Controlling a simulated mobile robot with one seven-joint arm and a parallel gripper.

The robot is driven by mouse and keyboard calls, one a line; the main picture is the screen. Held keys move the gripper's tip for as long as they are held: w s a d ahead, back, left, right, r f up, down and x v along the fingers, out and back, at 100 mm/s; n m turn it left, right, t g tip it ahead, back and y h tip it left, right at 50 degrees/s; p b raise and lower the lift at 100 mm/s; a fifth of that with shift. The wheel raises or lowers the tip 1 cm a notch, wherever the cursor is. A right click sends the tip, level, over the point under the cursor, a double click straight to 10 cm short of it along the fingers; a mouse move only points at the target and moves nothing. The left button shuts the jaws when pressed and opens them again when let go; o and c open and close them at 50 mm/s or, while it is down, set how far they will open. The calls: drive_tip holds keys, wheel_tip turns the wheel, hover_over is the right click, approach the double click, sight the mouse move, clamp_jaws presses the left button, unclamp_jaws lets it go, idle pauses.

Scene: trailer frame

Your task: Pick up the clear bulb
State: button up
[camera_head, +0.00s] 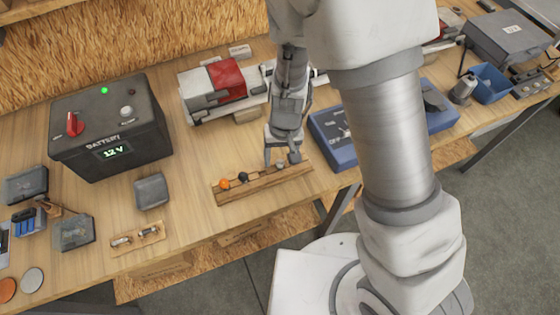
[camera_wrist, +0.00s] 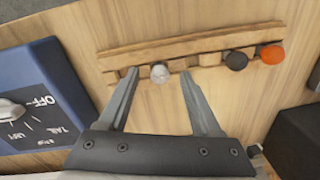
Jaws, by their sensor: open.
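The clear bulb (camera_wrist: 160,73) shows in the wrist view as a small pale, whitish round bulb seated in a wooden rack (camera_wrist: 195,44). My gripper (camera_wrist: 162,82) is open, its two fingers pointing at the rack with the clear bulb between their lines, near the left finger's tip. I cannot tell whether a finger touches it. In the head view my gripper (camera_head: 283,157) is at the right part of the rack (camera_head: 250,190). The clear bulb (camera_head: 280,164) is partly hidden there by the fingers.
A dark bulb (camera_wrist: 236,61) and an orange bulb (camera_wrist: 271,54) sit in the same rack, to the right in the wrist view. A blue control box (camera_wrist: 38,95) stands close on the left there. The black battery box (camera_head: 108,125) stands left in the head view.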

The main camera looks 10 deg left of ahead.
drive_tip(key=shift+f, duration=0.45)
drive_tip(key=c, duration=0.9)
drive_tip(key=shift+r, duration=0.2)
